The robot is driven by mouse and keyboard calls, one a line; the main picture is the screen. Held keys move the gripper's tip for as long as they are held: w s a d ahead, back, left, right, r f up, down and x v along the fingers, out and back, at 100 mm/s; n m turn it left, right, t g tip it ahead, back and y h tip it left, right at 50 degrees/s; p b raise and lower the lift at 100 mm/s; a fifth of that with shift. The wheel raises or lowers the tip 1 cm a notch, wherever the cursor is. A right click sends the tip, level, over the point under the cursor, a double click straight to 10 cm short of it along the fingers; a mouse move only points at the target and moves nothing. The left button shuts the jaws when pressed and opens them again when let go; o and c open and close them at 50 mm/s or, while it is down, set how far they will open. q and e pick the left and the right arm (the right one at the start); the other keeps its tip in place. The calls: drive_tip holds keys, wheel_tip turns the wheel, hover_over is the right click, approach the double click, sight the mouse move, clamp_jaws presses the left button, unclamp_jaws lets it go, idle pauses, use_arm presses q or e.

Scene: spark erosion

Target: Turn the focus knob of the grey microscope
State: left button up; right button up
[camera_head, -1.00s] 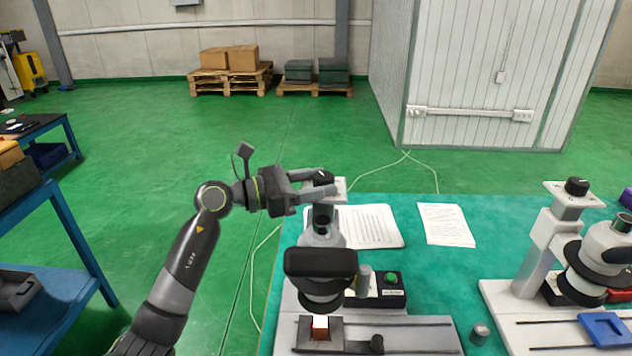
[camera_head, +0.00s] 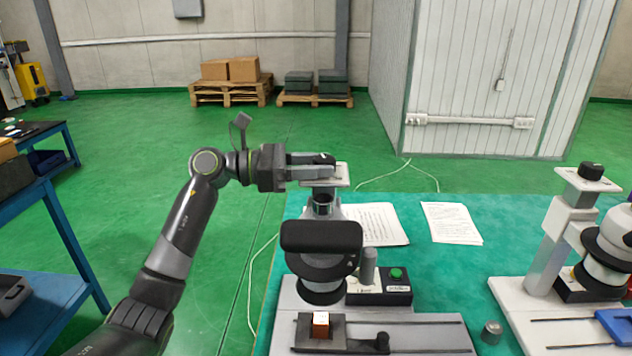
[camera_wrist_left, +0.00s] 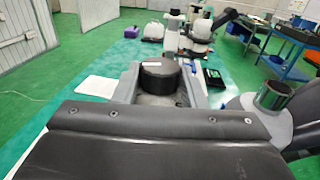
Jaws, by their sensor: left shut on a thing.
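The near grey microscope (camera_head: 322,262) stands at the table's left end, with a dark eyepiece head and a light top plate (camera_head: 340,180). Its black round focus knob (camera_head: 324,158) sits on that top plate. My left gripper (camera_head: 324,165) reaches in level from the left and is shut on the knob, one finger on each side. In the left wrist view the knob (camera_wrist_left: 160,76) shows as a black cylinder between the grey fingers. My right gripper is in neither view.
A second, paler microscope (camera_head: 553,240) stands at the right. A control box with a green button (camera_head: 397,274) is beside the near one. Papers (camera_head: 452,223) lie flat behind. A blue shelf (camera_head: 68,215) stands left across open green floor.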

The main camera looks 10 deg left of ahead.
use_arm(q)
drive_tip(key=g+b, duration=0.1)
drive_tip(key=m+g+b, duration=0.1)
drive_tip(key=b, duration=0.1)
drive_tip(key=shift+w+f+m+h, duration=0.2)
drive_tip(key=shift+f+m+h, duration=0.05)
drive_tip(key=shift+m+h, duration=0.05)
drive_tip(key=shift+r+m+g+b, duration=0.2)
drive_tip(key=shift+m+g+b, duration=0.35)
drive_tip(key=shift+g, duration=0.65)
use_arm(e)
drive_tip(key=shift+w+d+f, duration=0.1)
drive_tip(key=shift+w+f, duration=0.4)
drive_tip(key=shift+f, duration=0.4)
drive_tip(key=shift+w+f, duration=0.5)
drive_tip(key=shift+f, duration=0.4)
use_arm(q)
drive_tip(key=o, duration=1)
drive_tip(key=shift+a, duration=0.15)
drive_tip(key=a, duration=0.5)
drive_tip(key=a+b, duration=0.1)
drive_tip(key=a, duration=0.5)
drive_tip(key=s+a+b, duration=0.1)
drive_tip(key=a, duration=0.5)
drive_tip(key=shift+s+a, duration=0.1)
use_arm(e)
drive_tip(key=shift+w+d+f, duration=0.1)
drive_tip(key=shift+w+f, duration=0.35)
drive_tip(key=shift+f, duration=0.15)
